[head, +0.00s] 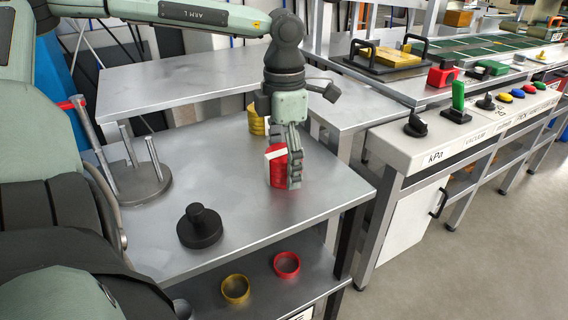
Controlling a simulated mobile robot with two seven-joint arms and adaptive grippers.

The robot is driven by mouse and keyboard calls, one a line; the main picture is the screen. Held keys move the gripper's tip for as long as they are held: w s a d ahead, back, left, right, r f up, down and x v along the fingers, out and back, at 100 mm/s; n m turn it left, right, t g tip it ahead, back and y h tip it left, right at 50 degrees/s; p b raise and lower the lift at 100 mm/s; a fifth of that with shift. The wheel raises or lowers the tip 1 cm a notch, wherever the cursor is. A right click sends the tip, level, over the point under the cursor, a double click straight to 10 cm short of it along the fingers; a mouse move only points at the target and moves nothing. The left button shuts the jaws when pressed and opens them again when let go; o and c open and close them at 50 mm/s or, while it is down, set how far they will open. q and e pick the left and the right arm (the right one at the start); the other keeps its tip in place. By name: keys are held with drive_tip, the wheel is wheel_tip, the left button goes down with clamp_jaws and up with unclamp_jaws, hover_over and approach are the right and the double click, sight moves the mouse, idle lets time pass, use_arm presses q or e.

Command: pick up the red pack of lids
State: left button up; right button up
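The red pack of lids (277,171) is a small red block with a white patch near its top, at the right part of the grey metal table (240,205). My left gripper (290,168) points down right at the pack. One dark finger lies along the pack's right side. The other finger is hidden, so I cannot tell whether the gripper has closed on the pack. The pack's base appears to be at or very near the table top. My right gripper is not in view.
A yellow stack (257,119) stands behind the gripper. A black knobbed weight (200,226) and a steel post stand (142,180) are on the left. A gold ring (235,289) and red ring (287,265) lie on the lower shelf. A control console (433,154) is at right.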

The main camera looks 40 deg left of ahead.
use_arm(q)
drive_tip(key=c, duration=1.2)
